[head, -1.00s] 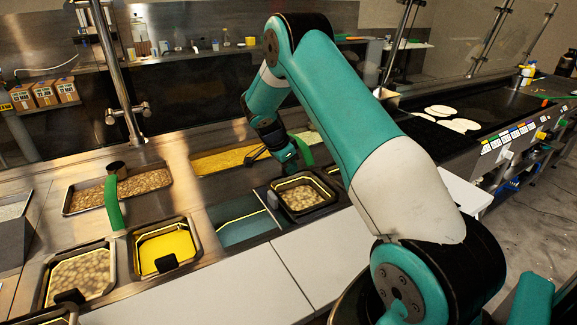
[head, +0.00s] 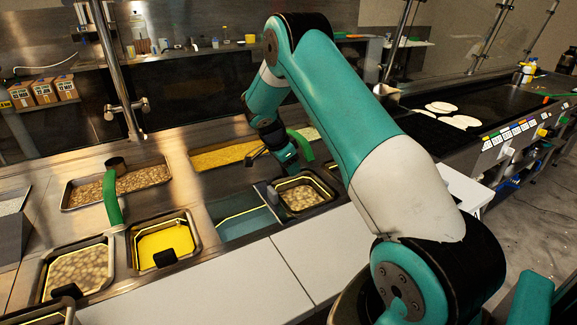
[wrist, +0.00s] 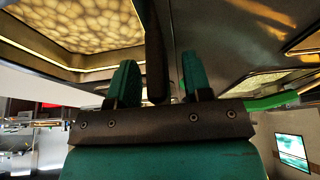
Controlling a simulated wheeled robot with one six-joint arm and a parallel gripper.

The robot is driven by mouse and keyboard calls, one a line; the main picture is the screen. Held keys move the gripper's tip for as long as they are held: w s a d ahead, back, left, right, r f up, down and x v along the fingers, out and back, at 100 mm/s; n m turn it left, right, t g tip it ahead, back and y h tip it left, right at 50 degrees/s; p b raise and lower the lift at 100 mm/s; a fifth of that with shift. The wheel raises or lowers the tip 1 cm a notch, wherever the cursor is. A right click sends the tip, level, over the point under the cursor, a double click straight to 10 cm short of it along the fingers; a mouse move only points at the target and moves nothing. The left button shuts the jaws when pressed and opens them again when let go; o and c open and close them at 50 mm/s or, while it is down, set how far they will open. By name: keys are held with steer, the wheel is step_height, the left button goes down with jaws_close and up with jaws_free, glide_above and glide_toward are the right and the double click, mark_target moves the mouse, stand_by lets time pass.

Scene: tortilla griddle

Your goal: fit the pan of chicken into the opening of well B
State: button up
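The pan of chicken (head: 302,197), a square dark-rimmed pan of pale chunks, is right of centre in the head view. It fills the upper left of the wrist view (wrist: 85,25). An empty blue-green opening (head: 247,222) lies just left of it; no letter shows well B. I cannot tell whether the pan is seated or raised. My gripper (head: 288,160) is at the pan's far side. In the wrist view its two teal fingers (wrist: 158,85) stand apart on either side of a dark upright bar (wrist: 155,45), with a gap at the right finger.
A yellow-filled pan (head: 194,229) and another pan of pale chunks (head: 108,262) lie to the left. Behind are a long tray of brown food (head: 66,197) with a green handle (head: 112,200) and a yellow-food tray (head: 225,157). A white counter (head: 225,285) runs in front.

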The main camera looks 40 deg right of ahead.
steer(key=b+v, duration=0.2)
steer(key=v, duration=1.5)
steer(key=shift+r, duration=0.2)
